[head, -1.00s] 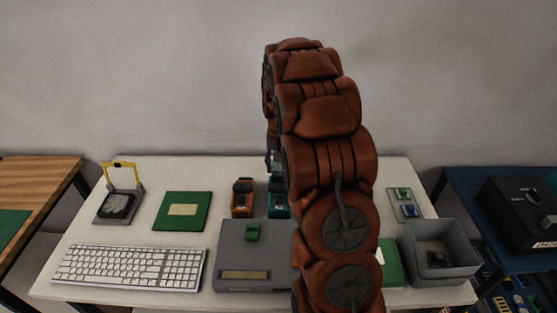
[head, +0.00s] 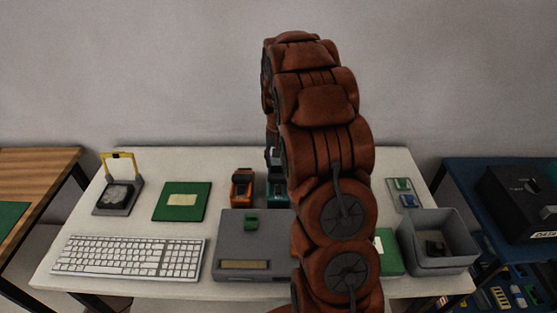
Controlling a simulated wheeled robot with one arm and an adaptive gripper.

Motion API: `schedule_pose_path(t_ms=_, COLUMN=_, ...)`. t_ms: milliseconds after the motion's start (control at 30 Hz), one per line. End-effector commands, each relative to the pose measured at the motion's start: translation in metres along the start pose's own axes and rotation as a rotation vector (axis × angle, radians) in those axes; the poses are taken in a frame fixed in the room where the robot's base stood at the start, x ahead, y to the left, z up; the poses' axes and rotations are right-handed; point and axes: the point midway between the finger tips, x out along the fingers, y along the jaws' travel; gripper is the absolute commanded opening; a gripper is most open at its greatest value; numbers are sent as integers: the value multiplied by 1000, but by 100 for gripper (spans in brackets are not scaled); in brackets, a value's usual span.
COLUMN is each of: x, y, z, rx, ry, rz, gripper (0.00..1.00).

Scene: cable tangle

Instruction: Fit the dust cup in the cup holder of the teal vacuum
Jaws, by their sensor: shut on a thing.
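The teal vacuum (head: 278,198) stands upright towards the back middle of the white table, partly hidden behind my brown arm. Its cup holder cannot be made out from here. My gripper (head: 272,157) shows only as a small dark part at the left edge of my arm, just above and behind the teal vacuum. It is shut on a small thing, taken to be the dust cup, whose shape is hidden. Whether that thing touches the vacuum cannot be told.
An orange vacuum (head: 242,188) stands just left of the teal one. A grey box-shaped device (head: 240,248) is in front, with a keyboard (head: 128,256) left of it. A grey open bin (head: 437,225) holding a dark thing stands at right. A green board (head: 181,201) lies left.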

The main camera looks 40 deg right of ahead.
Motion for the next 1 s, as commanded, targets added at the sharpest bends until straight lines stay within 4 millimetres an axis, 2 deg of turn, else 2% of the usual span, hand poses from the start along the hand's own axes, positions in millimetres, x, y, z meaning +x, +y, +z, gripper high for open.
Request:
schedule_pose_path(t_ms=567, x=2, y=0, z=0, rx=0, ry=0, rz=0, gripper=23)
schedule_pose_path(t_ms=1000, x=12, y=0, z=0, rx=0, ry=0, rz=0, gripper=23)
